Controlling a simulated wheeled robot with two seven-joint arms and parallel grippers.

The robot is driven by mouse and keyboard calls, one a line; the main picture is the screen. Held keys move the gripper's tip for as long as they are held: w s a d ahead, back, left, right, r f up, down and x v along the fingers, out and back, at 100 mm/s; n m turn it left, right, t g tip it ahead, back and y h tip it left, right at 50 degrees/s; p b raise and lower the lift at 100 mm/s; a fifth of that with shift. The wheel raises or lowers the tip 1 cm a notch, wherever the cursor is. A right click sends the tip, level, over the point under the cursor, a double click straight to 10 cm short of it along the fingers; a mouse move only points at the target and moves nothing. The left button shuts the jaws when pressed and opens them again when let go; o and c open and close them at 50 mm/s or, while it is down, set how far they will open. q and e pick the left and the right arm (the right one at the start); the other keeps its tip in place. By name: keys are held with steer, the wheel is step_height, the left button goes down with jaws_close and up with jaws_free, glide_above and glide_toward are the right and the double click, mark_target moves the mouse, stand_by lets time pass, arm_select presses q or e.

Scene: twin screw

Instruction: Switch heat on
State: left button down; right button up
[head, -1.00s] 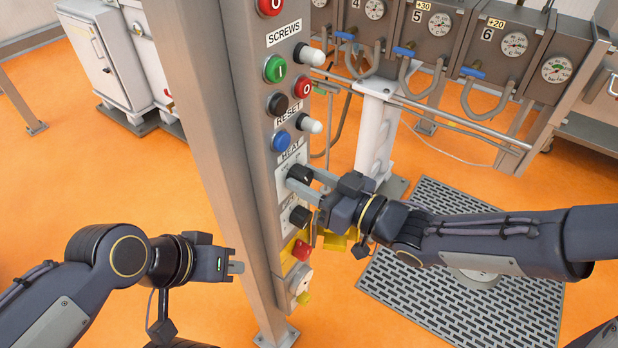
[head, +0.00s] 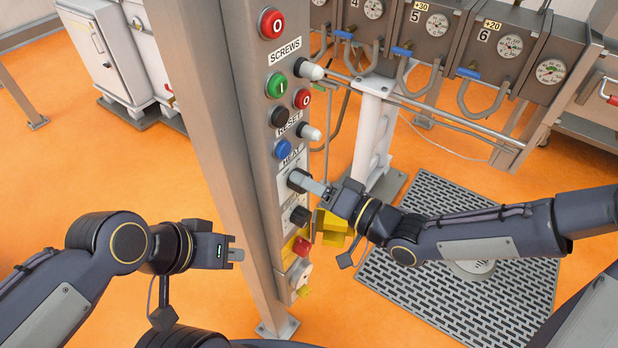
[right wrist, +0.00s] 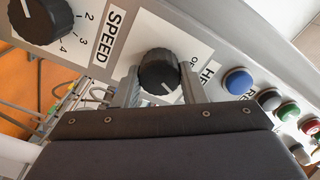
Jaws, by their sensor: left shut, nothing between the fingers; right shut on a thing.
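The black heat knob (head: 296,180) sits on the grey control column below the HEAT label (head: 293,157). My left gripper (head: 238,255) is shut and empty, to the left of the column and lower down.
The speed knob (head: 299,216) is just below the heat knob, and a red button (head: 302,245) on a yellow box lower. A blue button (head: 283,149) and several other buttons are above. Gauges (head: 438,25) stand behind at right.

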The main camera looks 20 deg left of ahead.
steer(key=shift+m, duration=0.6)
steer(key=shift+p, duration=0.3)
steer(key=o, duration=1)
steer(key=shift+v, duration=3.95)
